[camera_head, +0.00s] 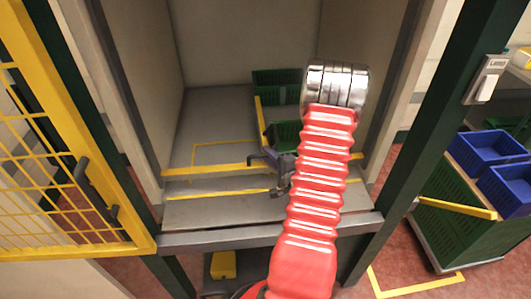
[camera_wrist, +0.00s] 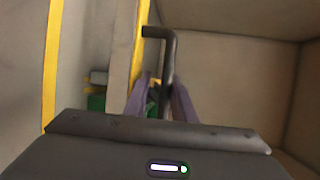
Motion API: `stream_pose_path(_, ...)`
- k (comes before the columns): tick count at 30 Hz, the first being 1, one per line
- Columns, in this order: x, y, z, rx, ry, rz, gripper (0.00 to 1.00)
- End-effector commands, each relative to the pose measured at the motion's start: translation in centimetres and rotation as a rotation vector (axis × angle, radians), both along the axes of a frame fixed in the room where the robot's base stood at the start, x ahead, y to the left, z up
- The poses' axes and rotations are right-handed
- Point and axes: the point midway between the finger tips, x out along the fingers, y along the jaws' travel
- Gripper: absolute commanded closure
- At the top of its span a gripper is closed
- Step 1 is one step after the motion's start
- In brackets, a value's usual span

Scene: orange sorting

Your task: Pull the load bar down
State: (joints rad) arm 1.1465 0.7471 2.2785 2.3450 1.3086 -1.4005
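The load bar (camera_head: 215,170) is a yellow bar running across the open bay, partly hidden behind my red arm. In the wrist view a yellow bar (camera_wrist: 137,45) runs up the picture, with a dark bent handle (camera_wrist: 169,60) beside it. My gripper (camera_head: 281,178) is at the bar, just left of my arm. In the wrist view the two purple-grey fingers of my gripper (camera_wrist: 160,95) stand on either side of the handle's lower part. They look apart, with small gaps beside the handle. Whether either finger touches it is hard to tell.
Green crates (camera_head: 277,82) stand inside the bay behind the bar. A yellow mesh door (camera_head: 75,185) stands open at left, and a dark green post (camera_head: 432,120) is at right. Blue bins (camera_head: 487,150) sit on a cart outside. The grey bay floor is clear at left.

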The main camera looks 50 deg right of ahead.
Motion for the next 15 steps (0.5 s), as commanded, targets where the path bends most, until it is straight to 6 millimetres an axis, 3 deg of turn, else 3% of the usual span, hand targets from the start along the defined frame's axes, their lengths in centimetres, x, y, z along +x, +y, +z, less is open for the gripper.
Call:
stream_pose_path(3,-2.2,0.8,0.3,0.004,0.003,-0.005,0.8)
stream_pose_path(15,-7.7,2.8,1.4,0.002,0.001,-0.005,0.8)
